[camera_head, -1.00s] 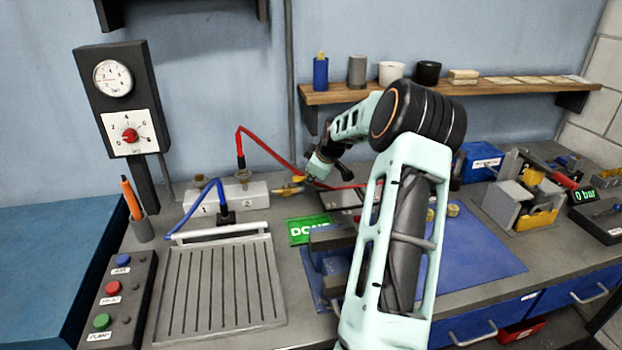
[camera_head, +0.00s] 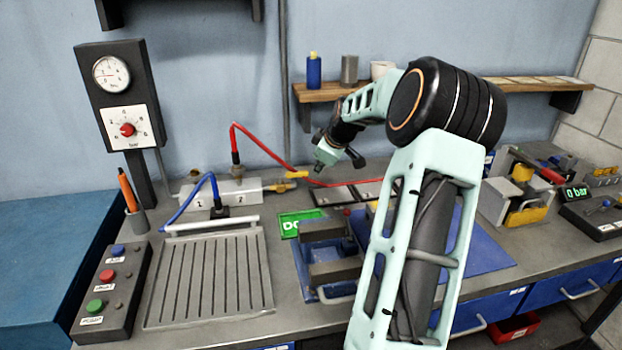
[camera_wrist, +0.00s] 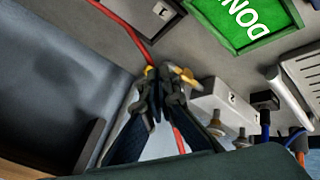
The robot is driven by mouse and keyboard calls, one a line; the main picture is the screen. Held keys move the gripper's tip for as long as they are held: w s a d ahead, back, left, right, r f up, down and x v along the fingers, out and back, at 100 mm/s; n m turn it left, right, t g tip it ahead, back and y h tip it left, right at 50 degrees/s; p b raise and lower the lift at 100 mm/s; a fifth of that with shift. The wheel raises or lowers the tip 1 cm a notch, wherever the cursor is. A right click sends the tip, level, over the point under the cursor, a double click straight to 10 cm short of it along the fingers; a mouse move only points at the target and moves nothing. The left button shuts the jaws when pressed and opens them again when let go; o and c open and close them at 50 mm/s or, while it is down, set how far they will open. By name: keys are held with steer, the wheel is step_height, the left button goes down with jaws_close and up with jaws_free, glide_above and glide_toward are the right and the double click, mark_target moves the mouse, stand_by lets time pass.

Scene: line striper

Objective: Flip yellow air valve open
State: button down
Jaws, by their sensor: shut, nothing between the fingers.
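The yellow air valve lever (camera_head: 297,174) sits at the right end of the grey manifold block (camera_head: 232,193), on a brass fitting beside the red hose. In the wrist view the yellow lever (camera_wrist: 184,74) shows just right of my fingertips. My gripper (camera_head: 318,169) is above and right of the lever, pointing down, with its fingers shut and empty. In the wrist view my gripper (camera_wrist: 163,73) partly covers the valve area. I cannot tell whether the fingertips touch the lever.
A red hose (camera_head: 265,148) arches from the block, and a blue hose (camera_head: 192,203) is plugged in front. A green sign (camera_head: 298,225) lies right of the slotted plate (camera_head: 208,280). A blue vise (camera_head: 325,262) stands nearer.

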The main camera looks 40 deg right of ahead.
steer(key=shift+s+d+r, duration=0.2)
steer(key=shift+s+r, duration=0.5)
steer(key=shift+r, duration=0.25)
